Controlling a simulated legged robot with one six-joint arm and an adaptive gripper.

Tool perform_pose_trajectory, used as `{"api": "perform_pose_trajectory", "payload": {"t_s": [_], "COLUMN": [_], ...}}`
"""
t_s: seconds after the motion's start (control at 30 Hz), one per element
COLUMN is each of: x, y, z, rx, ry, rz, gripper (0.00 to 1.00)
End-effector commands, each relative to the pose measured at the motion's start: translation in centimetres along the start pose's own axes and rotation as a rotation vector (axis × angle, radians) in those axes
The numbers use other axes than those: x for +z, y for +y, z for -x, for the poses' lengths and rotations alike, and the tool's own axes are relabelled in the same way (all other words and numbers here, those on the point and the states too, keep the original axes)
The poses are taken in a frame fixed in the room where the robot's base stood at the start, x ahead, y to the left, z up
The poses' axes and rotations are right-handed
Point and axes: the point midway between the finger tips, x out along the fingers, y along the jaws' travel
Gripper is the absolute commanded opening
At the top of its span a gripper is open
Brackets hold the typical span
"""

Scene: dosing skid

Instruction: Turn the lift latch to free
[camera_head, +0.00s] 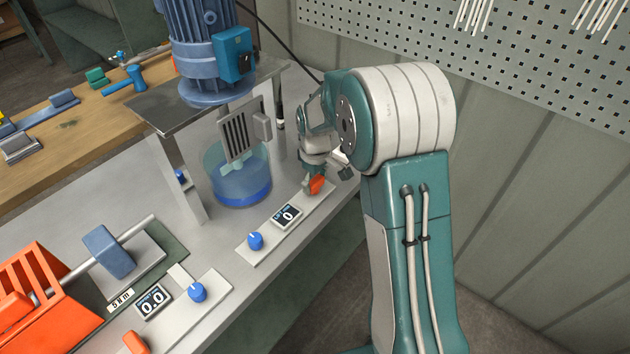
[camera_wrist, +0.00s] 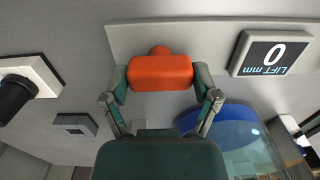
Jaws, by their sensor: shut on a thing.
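The lift latch is an orange-red knob (camera_wrist: 160,72) at the end of a light panel, and it also shows in the head view (camera_head: 316,184). In the wrist view my gripper (camera_wrist: 160,80) has one finger on each side of the knob, shut on it. The knob lies crosswise between the fingertips. In the head view my gripper (camera_head: 312,180) reaches down to the panel's far end and partly hides the knob. The lift display (camera_head: 286,216) on the same panel reads 0, and it shows in the wrist view (camera_wrist: 271,53) upside down.
A blue dial (camera_head: 255,241) sits at the panel's near end. A blue motor (camera_head: 205,45) stands over a clear vessel (camera_head: 238,178) with blue liquid, left of my gripper. A second panel with a 0.0 display (camera_head: 152,301) lies nearer. A perforated wall (camera_head: 500,60) stands behind my arm.

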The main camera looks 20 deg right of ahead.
Motion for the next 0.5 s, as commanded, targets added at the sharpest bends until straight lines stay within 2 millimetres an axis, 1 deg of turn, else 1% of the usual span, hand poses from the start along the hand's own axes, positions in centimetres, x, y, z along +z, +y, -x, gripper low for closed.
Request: {"api": "perform_pose_trajectory", "payload": {"t_s": [0.37, 0.4, 0.43, 0.47, 0.5], "x": [-0.08, -0.08, -0.08, -0.07, -0.06], "y": [0.01, 0.01, 0.01, 0.01, 0.01], "z": [-0.08, -0.08, -0.08, -0.08, -0.07], "rx": [0.002, 0.002, 0.001, 0.001, 0.001], "ry": [0.002, 0.002, 0.001, 0.001, 0.001], "rz": [0.007, 0.007, 0.007, 0.007, 0.006], "gripper": [0.31, 0.83, 0.96, 1.0, 1.0]}}
